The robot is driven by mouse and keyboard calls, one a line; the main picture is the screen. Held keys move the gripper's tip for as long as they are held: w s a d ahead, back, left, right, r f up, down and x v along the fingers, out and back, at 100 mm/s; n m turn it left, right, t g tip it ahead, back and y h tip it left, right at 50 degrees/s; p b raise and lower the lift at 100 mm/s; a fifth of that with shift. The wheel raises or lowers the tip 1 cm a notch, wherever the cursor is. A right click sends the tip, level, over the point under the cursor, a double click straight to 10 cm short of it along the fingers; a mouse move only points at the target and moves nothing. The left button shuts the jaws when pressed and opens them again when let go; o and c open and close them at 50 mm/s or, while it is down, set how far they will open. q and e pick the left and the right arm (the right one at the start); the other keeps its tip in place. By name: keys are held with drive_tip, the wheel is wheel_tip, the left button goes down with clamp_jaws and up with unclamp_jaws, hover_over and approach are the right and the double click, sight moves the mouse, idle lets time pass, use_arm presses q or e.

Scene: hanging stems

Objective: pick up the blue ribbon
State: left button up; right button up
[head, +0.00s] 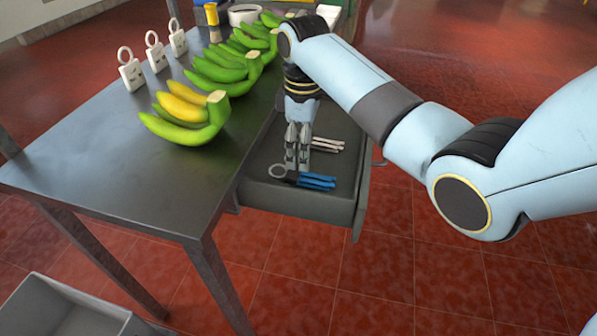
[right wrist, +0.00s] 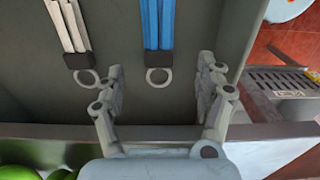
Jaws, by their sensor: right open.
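The blue ribbon (head: 317,181) lies in the open grey drawer (head: 345,208), with a pale ring at one end. In the right wrist view the blue ribbon (right wrist: 158,25) runs to the top edge, and its ring lies between the fingers. My right gripper (head: 298,165) points down into the drawer, over the ring end of the ribbon. In the right wrist view my right gripper (right wrist: 160,82) is open, one finger on each side of the ring, holding nothing. I cannot tell its exact height above the ribbon. My left gripper is out of view.
A white ribbon (head: 326,145) with a ring lies beside the blue one, also in the right wrist view (right wrist: 72,28). Drawer walls surround both. Green bananas (head: 185,128), one bunch partly yellow, and white ring-topped tags (head: 131,72) stand on the table (head: 90,165). A grey bin (head: 60,310) is lower left.

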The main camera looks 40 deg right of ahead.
sight(301, 174)
drive_tip(key=shift+w+f, duration=0.2)
drive_tip(key=shift+f, duration=1.35)
wheel_tip(301, 174, down, 4)
drive_tip(key=shift+r+b, duration=0.1)
drive_tip(key=shift+b, duration=0.4)
drive_tip(key=shift+f, duration=0.45)
drive_tip(key=shift+c, duration=2.3)
drive_tip(key=c, duration=0.5)
drive_tip(key=shift+c, duration=0.2)
drive_tip(key=shift+r, duration=0.5)
use_arm(q)
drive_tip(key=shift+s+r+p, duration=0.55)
drive_tip(key=shift+p, duration=0.7)
use_arm(e)
wheel_tip(301, 174, up, 17)
